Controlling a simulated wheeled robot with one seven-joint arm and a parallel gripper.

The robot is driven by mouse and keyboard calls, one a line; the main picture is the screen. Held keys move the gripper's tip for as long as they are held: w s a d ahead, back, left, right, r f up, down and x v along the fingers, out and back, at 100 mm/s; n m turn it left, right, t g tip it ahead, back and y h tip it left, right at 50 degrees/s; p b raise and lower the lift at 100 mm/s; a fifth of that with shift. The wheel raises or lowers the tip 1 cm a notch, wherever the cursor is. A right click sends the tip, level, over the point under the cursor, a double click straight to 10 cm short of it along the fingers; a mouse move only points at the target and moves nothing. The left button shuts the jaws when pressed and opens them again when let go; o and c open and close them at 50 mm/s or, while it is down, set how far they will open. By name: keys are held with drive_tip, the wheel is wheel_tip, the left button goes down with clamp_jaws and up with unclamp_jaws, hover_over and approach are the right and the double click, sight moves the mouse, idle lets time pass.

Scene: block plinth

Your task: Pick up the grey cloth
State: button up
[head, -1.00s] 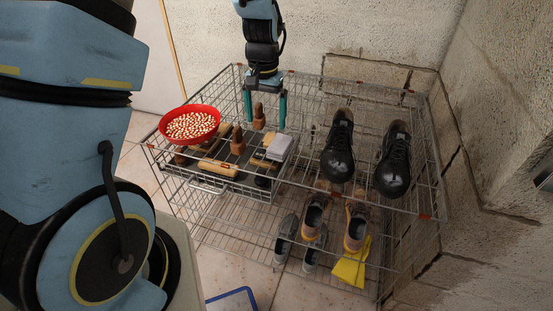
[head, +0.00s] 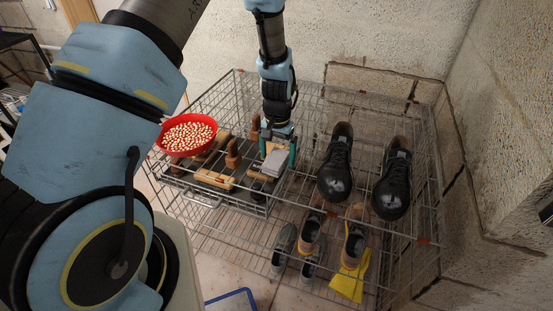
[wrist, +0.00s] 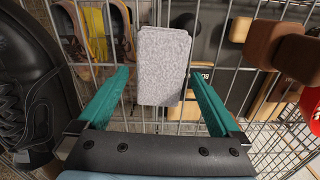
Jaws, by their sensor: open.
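The grey cloth (head: 274,163) is a small folded pad at the right end of the tray of brushes on the upper wire shelf. In the wrist view the cloth (wrist: 163,66) stands in the middle, ahead of and between the two green fingers. My gripper (head: 278,150) is open just above and behind the cloth in the head view. In the wrist view my gripper (wrist: 162,90) has its fingers spread on either side of the cloth's lower part, with gaps visible. The cloth's contact with what lies beneath it is hard to see.
A red bowl of beans (head: 188,133) sits left of wooden-handled brushes (head: 233,153). A pair of black shoes (head: 335,168) stands close on the right. The lower shelf holds more shoes and a yellow cloth (head: 349,282). The wire basket rim (head: 225,204) borders the tray.

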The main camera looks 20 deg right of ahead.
drive_tip(key=shift+f, duration=0.35)
drive_tip(key=c, duration=1.4)
